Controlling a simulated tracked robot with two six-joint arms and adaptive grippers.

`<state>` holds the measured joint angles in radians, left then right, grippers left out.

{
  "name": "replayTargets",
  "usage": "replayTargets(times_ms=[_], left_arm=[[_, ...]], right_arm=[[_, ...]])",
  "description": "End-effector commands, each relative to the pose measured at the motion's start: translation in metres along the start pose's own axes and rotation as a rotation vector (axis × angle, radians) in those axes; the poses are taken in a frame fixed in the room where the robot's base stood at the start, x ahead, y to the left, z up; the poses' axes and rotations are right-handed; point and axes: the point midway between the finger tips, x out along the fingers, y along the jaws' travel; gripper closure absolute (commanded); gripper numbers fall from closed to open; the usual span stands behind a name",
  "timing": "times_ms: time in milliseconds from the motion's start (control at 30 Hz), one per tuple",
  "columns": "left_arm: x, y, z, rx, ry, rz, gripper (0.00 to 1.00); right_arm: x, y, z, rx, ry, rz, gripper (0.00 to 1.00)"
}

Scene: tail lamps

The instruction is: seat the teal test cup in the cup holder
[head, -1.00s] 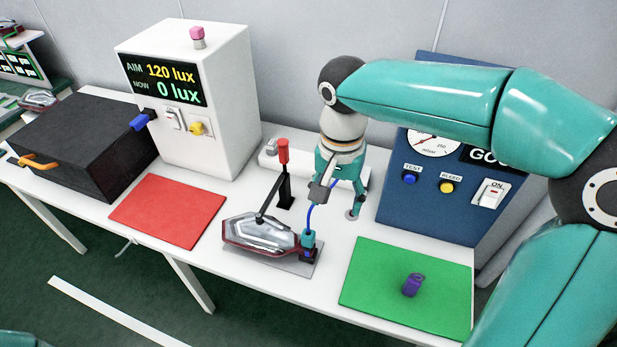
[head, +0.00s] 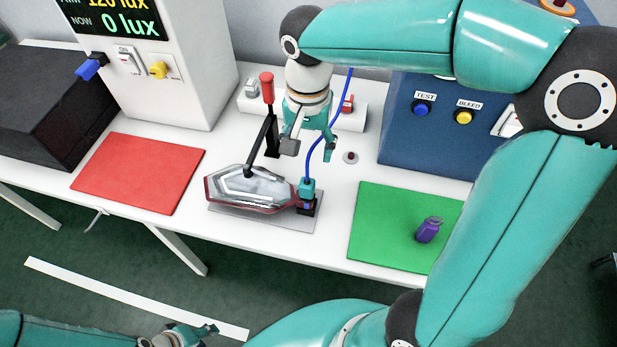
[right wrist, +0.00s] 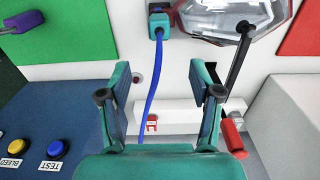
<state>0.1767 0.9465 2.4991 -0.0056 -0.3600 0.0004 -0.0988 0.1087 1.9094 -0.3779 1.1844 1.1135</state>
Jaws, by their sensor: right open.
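The teal test cup (head: 307,188) is on the black block at the right end of the clamped tail lamp (head: 255,187), with a blue hose rising from it. The cup also shows in the right wrist view (right wrist: 159,25), beyond the fingertips. My right gripper (head: 310,149) is open and empty, above the table behind the cup. In the wrist view its fingers (right wrist: 160,85) stand apart, with the hose running between them. I cannot tell which part is the cup holder; a white block (right wrist: 180,115) with a red part lies at the back. My left gripper (head: 205,330) is low at the bottom edge, away from the table.
A red-handled clamp (head: 267,90) stands just left of my right gripper. A red mat (head: 140,172) lies left and a green mat (head: 385,225) right, with a purple piece (head: 428,230) on it. A blue gauge box (head: 440,140) and white lux box (head: 185,60) stand behind.

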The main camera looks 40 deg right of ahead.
Motion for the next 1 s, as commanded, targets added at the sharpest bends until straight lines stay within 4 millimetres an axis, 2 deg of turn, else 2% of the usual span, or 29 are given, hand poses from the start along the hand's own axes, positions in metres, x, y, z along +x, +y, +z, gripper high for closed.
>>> replayTargets(times_ms=[400,600,800,1000], left_arm=[[0.002,-0.001,0.000,0.000,0.000,0.000,0.60],[0.003,-0.001,0.000,0.000,0.000,0.000,0.60],[0.003,-0.001,0.000,0.000,0.000,0.000,0.60],[0.003,-0.001,0.000,0.000,0.000,0.000,0.60]], right_arm=[[0.085,0.003,0.001,0.004,-0.006,0.005,0.36],[0.116,0.003,0.001,0.005,-0.005,0.004,0.36],[0.132,0.002,0.000,0.005,-0.003,0.002,0.36],[0.135,0.002,0.000,0.006,-0.002,0.000,0.36]])
